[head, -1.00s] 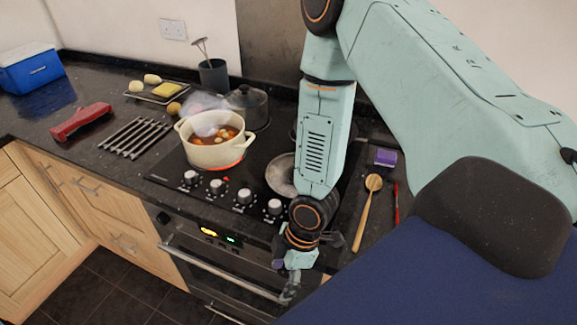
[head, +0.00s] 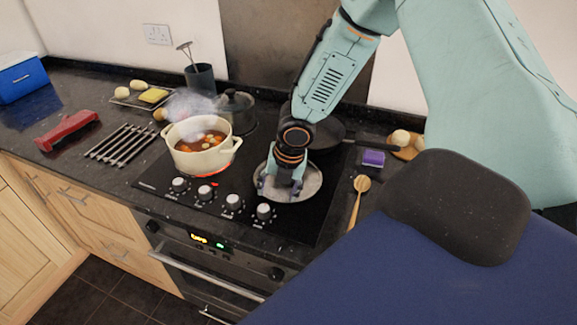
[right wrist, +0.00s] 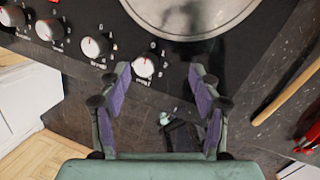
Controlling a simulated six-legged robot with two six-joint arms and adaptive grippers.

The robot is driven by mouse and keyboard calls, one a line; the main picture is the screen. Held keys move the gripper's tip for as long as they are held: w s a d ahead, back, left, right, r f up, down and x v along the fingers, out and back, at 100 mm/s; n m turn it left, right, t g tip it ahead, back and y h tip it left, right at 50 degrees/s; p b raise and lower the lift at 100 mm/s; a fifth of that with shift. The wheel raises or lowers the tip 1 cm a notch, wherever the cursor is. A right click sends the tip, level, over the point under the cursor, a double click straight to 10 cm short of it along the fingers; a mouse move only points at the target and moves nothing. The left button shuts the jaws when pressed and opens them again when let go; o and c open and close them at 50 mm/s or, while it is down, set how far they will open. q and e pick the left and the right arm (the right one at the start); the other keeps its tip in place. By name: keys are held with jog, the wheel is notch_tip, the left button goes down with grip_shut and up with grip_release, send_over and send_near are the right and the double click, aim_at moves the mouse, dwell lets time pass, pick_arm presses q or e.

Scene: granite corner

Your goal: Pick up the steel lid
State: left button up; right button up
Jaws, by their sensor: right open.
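The steel lid (head: 309,181) is a round grey disc lying on the front right of the black hob. It also shows at the top of the right wrist view (right wrist: 235,12), cut off by the frame edge. My right gripper (head: 282,190) hangs over the lid in the head view and hides part of it. In the right wrist view my right gripper (right wrist: 160,75) is open with purple pads and nothing between them; the lid lies beyond its fingertips. I cannot tell how high it is above the lid. My left gripper is not in view.
A steaming cream pot of soup (head: 201,158) stands left of the lid on a glowing ring. A dark pan (head: 325,135) sits behind the lid, with a lidded pot (head: 237,110) behind the soup. Control knobs (head: 232,203) line the hob's front. A wooden spoon (head: 356,205) lies to the right.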

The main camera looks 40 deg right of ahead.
jog(key=w+d+r+n+t+h, duration=0.1)
jog(key=w+d+r+n+h, duration=0.1)
jog(key=w+d+r+n, duration=0.4)
jog(key=shift+m, duration=0.7)
jog(key=shift+w+d+f, duration=0.2)
jog(key=shift+d+f, duration=0.5)
jog(key=shift+f, duration=0.65)
jog(key=shift+w+d+f, duration=0.25)
jog(key=shift+d+f, duration=0.4)
jog(key=shift+f, duration=0.75)
jog(key=shift+w+d+f, duration=0.2)
jog(key=shift+d+f, duration=0.5)
jog(key=shift+f, duration=0.65)
jog(key=shift+a, duration=0.1)
jog(key=shift+a, duration=0.1)
jog(key=shift+c, duration=1.3)
jog(key=c, duration=0.6)
grip_shut()
